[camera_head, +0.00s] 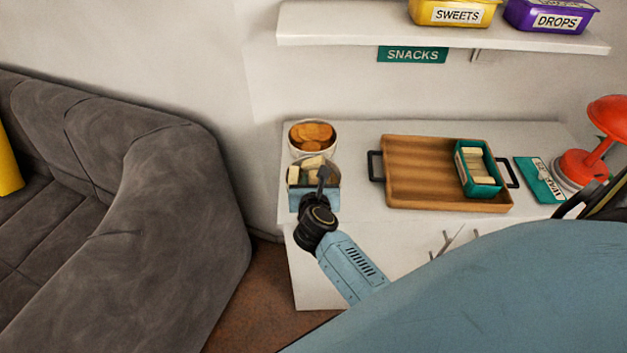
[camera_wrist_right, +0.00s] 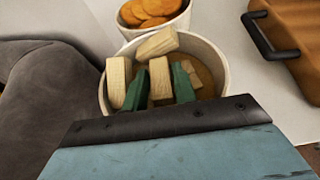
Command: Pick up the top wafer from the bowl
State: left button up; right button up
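A pale bowl of wafers (camera_wrist_right: 106,101) stands on the white cabinet, with several cream wafers inside. In the right wrist view, one wafer (camera_wrist_right: 157,43) lies across the far side and another (camera_wrist_right: 118,82) leans at the left. My right gripper (camera_wrist_right: 161,85) reaches down into the bowl. Its two green fingers stand on either side of a wafer (camera_wrist_right: 160,80) with little or no gap; I cannot tell whether they press on it. In the head view, my right gripper (camera_head: 324,174) is over the bowl and hides part of it. My left gripper is not in view.
A bowl of round orange snacks (camera_head: 312,137) stands just behind the wafer bowl. A wooden tray (camera_head: 415,172) with a green box (camera_head: 481,184) is to the right, then a green sign (camera_head: 540,180) and a red object (camera_head: 585,162). A shelf (camera_head: 350,28) hangs above.

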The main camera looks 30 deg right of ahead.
jog(key=shift+c, duration=0.5)
grip_shut()
jog(key=shift+r, duration=0.15)
